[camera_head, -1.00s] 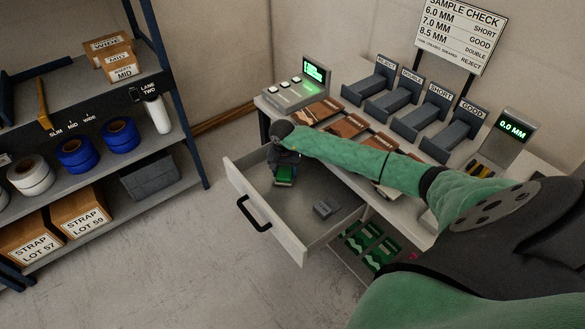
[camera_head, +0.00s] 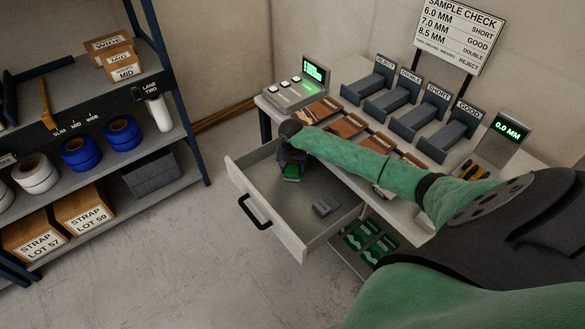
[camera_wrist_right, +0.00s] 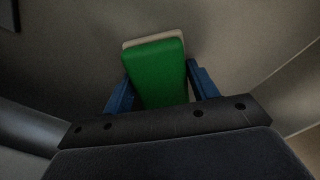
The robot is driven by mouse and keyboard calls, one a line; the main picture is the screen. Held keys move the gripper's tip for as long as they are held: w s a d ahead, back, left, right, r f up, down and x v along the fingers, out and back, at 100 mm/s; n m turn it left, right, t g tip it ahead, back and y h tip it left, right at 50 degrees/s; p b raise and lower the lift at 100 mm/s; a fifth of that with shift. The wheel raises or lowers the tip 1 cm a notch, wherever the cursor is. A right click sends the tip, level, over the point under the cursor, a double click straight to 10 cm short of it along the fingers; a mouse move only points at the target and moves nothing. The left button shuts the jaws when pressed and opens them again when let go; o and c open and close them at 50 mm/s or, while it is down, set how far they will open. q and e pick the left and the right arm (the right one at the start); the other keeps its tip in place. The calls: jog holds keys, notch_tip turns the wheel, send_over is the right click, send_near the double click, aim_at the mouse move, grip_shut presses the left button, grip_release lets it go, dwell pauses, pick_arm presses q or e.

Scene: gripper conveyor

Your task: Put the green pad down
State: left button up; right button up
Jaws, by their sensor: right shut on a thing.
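The green pad (camera_wrist_right: 158,75) is held between the two blue fingers of my right gripper (camera_wrist_right: 160,85) in the right wrist view. A pale layer shows along its far edge. In the head view my right gripper (camera_head: 291,172) is over the open drawer (camera_head: 262,210), with the green pad (camera_head: 291,173) showing below it. I cannot tell whether the pad touches the drawer floor. My left gripper is not in view.
A grey block (camera_head: 325,206) lies in the drawer. Green packs (camera_head: 370,241) sit on a lower shelf below the table. Brown pads and grey bins (camera_head: 435,131) line the tabletop. A shelf rack (camera_head: 165,148) stands at left.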

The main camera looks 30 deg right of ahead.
aim_at(292, 167)
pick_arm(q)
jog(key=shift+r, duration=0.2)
pick_arm(e)
jog(key=shift+f, duration=0.1)
jog(key=o, duration=0.9)
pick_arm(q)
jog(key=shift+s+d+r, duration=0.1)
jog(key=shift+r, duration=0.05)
pick_arm(e)
jog(key=shift+o, duration=0.2)
jog(key=shift+r, duration=0.4)
jog(key=shift+w+r+b, duration=0.1)
jog(key=shift+r+b, duration=0.15)
jog(key=shift+b, duration=0.05)
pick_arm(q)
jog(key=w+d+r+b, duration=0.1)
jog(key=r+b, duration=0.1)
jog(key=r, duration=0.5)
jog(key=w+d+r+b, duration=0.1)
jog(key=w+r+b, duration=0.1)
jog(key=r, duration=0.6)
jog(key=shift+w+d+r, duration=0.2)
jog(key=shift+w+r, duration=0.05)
pick_arm(e)
notch_tip(292, 167, up, 11)
jog(key=shift+a, duration=0.15)
